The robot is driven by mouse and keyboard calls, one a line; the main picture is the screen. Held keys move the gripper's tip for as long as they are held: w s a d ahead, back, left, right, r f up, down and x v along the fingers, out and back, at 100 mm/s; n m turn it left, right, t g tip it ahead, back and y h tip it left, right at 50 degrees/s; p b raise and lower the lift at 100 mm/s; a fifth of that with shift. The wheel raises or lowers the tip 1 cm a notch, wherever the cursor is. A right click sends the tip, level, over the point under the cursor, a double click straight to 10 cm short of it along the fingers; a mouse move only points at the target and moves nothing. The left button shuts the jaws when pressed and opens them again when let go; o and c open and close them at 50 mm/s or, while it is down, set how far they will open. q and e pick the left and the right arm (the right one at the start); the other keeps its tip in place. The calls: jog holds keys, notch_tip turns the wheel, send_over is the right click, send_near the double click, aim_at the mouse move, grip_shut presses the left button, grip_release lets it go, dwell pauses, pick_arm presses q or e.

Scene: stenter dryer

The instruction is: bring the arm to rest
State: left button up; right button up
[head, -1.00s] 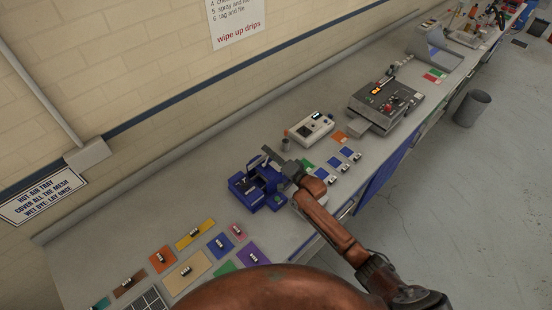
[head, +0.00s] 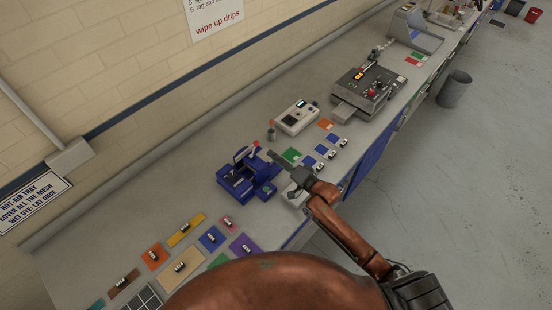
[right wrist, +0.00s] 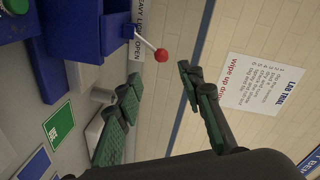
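My right arm comes in from the lower right in the head view. Its gripper (head: 290,169) is above the bench, just right of the blue machine (head: 237,180), and appears apart from it. In the right wrist view the two dark green-padded fingers (right wrist: 165,110) stand well apart with nothing between them. The blue machine fills that view's upper left, and its lever with a red ball knob (right wrist: 161,55) lies beyond the fingertips. My left gripper is in neither view.
The bench (head: 110,240) runs diagonally along a brick wall. It holds coloured swatches, a white instrument (head: 298,118) and a grey machine with a red knob (head: 366,91).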

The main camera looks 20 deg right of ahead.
jog(key=s+d+f+n+g+h, duration=0.25)
jog(key=s+f, duration=0.25)
jog(key=s, duration=0.4)
jog(key=s+d+f+n+g+h, duration=0.2)
jog(key=s+d+f+n+g, duration=0.15)
jog(key=s, duration=0.55)
jog(key=s+d+f+n+g+h, duration=0.1)
jog(key=s+d+g, duration=0.15)
jog(key=s, duration=0.45)
jog(key=s+d+g+h, duration=0.1)
jog(key=s+d+h, duration=0.1)
jog(key=s+d, duration=0.35)
jog(key=s+d+f+n+g+h, duration=0.1)
jog(key=s+d, duration=0.1)
jog(key=s, duration=0.6)
notch_tip(320, 180, down, 40)
jog(key=s+a+g+b, duration=0.1)
jog(key=s+g+b, duration=0.15)
jog(key=b, duration=0.65)
jog(key=s+f+n+b, duration=0.1)
jog(key=s+f+b, duration=0.5)
jog(key=s+f, duration=1.3)
notch_tip(320, 180, down, 4)
jog(key=shift+s+a+g, duration=0.15)
jog(key=shift+s+g, duration=0.05)
jog(key=shift+g, duration=0.1)
jog(key=shift+y, duration=0.25)
